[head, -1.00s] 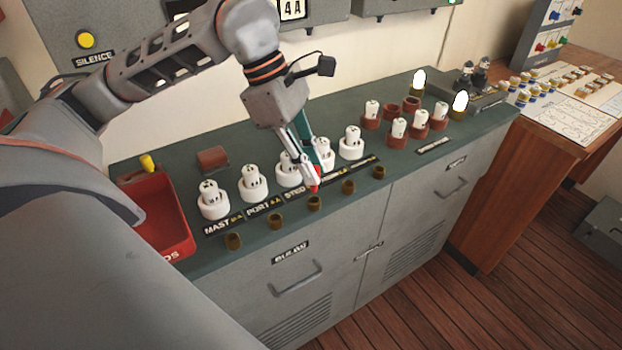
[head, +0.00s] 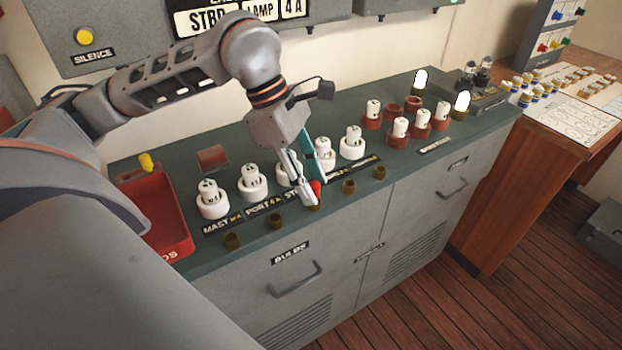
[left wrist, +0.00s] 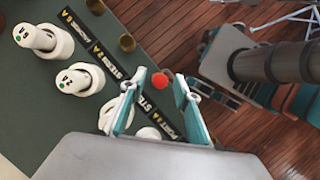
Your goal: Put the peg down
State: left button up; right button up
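The peg shows as a red round top (head: 316,187), in line with the row of brown sockets on the console's front edge. It appears to stand at the middle socket, which my finger mostly hides in the head view. In the left wrist view the red top (left wrist: 159,79) lies between my left fingertips, with a gap on either side. My left gripper (head: 314,192) reaches down around the peg with its fingers apart; it also shows in the left wrist view (left wrist: 160,77). The peg's lower part is hidden. My right gripper is in neither view.
Empty brown sockets (head: 275,221) line the green console top (head: 195,158). Behind them stand several white lamps in white holders (head: 253,184) and a label strip. A red bin (head: 160,215) is at the left. White lamps in red-brown holders (head: 398,131) stand at the right.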

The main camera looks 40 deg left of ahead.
pick_arm(q)
jog(key=shift+r, duration=0.6)
jog(key=p+v, duration=0.1)
jog(key=v, duration=1)
jog(key=shift+r+p, duration=0.25)
jog(key=shift+p, duration=0.15)
jog(key=shift+a, duration=0.15)
